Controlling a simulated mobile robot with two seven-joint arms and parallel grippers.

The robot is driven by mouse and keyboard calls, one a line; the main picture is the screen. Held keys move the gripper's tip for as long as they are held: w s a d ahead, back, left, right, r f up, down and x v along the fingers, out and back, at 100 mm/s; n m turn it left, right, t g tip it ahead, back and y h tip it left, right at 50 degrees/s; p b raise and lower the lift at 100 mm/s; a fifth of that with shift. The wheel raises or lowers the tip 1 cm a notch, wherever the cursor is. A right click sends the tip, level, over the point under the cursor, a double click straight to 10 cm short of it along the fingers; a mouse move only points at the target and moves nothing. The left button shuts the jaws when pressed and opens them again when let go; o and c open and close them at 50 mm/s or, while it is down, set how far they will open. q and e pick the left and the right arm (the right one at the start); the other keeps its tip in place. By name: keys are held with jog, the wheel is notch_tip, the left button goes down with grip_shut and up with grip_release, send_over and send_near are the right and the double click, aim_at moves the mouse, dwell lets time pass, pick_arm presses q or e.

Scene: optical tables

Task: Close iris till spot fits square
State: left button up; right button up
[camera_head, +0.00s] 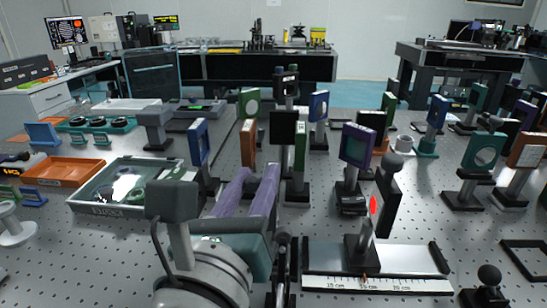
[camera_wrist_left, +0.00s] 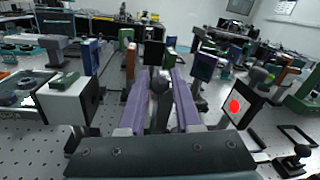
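A red spot (camera_head: 373,205) shows on an upright screen (camera_head: 388,209) on a post; the spot also shows on the screen's pale face in the left wrist view (camera_wrist_left: 235,106). I cannot make out a square outline around it. My left gripper (camera_head: 256,172) has two purple fingers, apart and pointing away toward a row of mounted optics. In the left wrist view, a dark upright part (camera_wrist_left: 159,82) stands between the fingertips; I cannot tell whether they touch it. A black square plate (camera_head: 283,130) stands just beyond the fingers. I cannot tell for sure which part is the iris. My right gripper is out of view.
A purple-framed mount (camera_head: 358,146) stands right of the fingers. Blue (camera_head: 198,142) and brown (camera_head: 247,143) mounts stand near their left. A rail with a ruler (camera_head: 378,284) lies in front of the screen. An open tray (camera_head: 101,207) and an orange tray (camera_head: 63,171) lie left.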

pick_arm(q)
grip_shut()
dwell(1.0)
